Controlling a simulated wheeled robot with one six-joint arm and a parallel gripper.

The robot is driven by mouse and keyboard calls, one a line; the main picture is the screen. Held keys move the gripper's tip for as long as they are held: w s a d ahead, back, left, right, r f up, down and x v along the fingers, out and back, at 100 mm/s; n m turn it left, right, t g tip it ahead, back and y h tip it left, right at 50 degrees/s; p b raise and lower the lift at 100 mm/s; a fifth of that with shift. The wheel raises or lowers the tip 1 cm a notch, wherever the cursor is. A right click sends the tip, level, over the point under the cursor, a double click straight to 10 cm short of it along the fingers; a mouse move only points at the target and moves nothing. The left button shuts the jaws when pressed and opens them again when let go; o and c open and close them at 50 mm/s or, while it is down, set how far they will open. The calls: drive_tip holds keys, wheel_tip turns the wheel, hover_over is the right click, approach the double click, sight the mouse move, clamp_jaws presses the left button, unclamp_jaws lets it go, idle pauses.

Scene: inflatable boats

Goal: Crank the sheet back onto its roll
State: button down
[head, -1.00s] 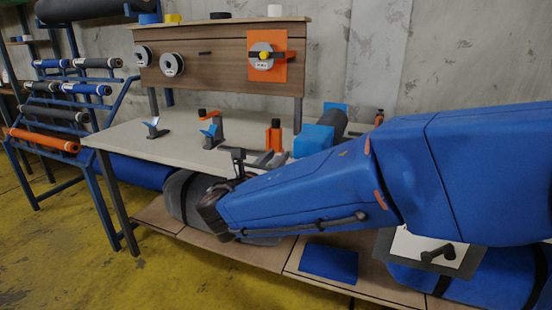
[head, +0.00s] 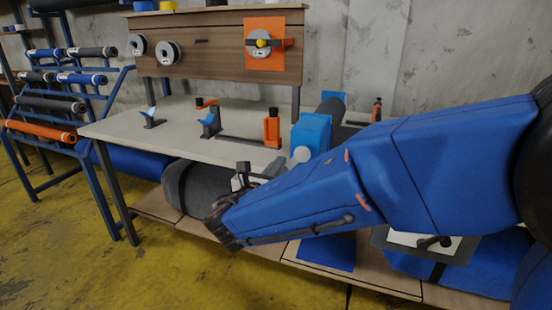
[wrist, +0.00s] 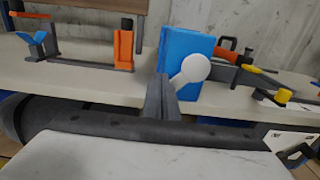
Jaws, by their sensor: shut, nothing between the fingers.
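My gripper (head: 243,172) is shut and empty in front of the bench's front edge. Its dark fingers (wrist: 163,98) stand in the middle of the wrist view. A blue block (head: 311,132) with a round white knob (head: 301,154) is on the bench, to the right of the fingers. The knob (wrist: 195,67) also shows in the wrist view, just right of the fingertips; I cannot tell whether they touch. A dark roll (head: 331,106) lies behind the block, partly hidden. I cannot make out a loose sheet coming off it.
The pale bench (head: 175,132) carries blue holders (head: 210,123) and an orange post (head: 272,128). A grey roll (head: 190,190) lies below. A pale plate with a black handle (head: 434,242) is at lower right. A rack of rolls (head: 50,104) stands left; yellow floor is clear.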

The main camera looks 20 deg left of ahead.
drive_tip(key=shift+d+f, duration=1.35)
drive_tip(key=shift+d, duration=3.1)
drive_tip(key=shift+s+d+r, duration=0.5)
drive_tip(key=shift+d+r, duration=1.85)
drive_tip(key=shift+r, duration=0.5)
drive_tip(key=a+r, duration=0.8)
drive_tip(key=r, duration=0.1)
drive_tip(key=shift+w, duration=0.25)
drive_tip(key=c, duration=2.5)
unclamp_jaws()
drive_tip(key=shift+d, duration=0.1)
drive_tip(key=o, duration=1.6)
drive_tip(key=shift+f, duration=0.15)
drive_tip(key=shift+c, duration=0.2)
drive_tip(key=o, duration=0.7)
drive_tip(key=shift+d, duration=0.1)
